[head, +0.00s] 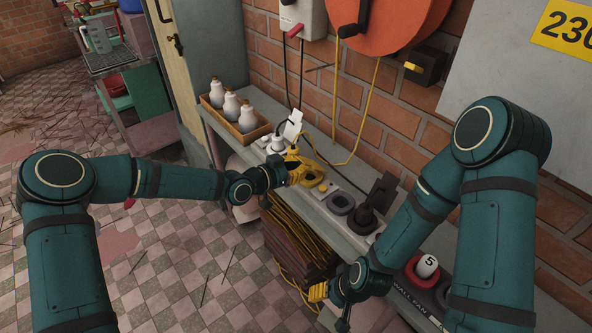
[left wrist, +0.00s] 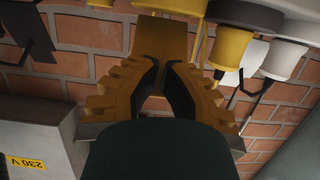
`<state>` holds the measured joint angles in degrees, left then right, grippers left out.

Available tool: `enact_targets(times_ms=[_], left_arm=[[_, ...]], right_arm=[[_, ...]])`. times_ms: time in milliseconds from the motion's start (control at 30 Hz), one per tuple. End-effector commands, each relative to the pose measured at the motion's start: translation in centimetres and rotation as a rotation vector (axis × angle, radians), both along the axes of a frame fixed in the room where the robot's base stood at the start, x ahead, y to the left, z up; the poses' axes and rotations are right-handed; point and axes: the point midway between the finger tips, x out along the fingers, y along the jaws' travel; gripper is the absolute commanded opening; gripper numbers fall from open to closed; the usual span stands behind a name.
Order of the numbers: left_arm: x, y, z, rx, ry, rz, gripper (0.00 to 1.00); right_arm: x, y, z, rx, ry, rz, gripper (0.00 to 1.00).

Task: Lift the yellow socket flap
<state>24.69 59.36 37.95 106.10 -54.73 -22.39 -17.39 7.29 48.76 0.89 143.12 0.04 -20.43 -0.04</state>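A yellow socket (head: 312,178) sits on the grey bench against the brick wall, with yellow parts raised above it. My left gripper (head: 291,172) is at the near-left side of this socket and hides part of it. In the left wrist view, a flat yellow plate (left wrist: 160,35) stands just past the fingertips of my left gripper (left wrist: 164,65). The plate looks like the raised flap. The fingertips are close together with a narrow gap. I cannot tell whether they touch the plate. My right gripper (head: 318,292) is low in front of the bench, away from the socket; its opening is unclear.
On the bench (head: 327,225), a white socket (head: 281,145) with a raised flap stands to the left. Grey (head: 342,203) and black (head: 364,217) sockets stand to the right. A wooden tray (head: 212,104) holds 3 white bottles. A yellow cable (head: 374,100) hangs from the orange reel (head: 400,22).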

Motion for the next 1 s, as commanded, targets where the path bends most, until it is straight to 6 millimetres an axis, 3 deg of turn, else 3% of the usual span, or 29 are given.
enact_targets(times_ms=[1000], left_arm=[[1.1,-1.5,2.0,0.001,-0.001,0.001,0.0]], right_arm=[[0.0,0.0,-0.1,0.0,0.0,0.0,0.57]])
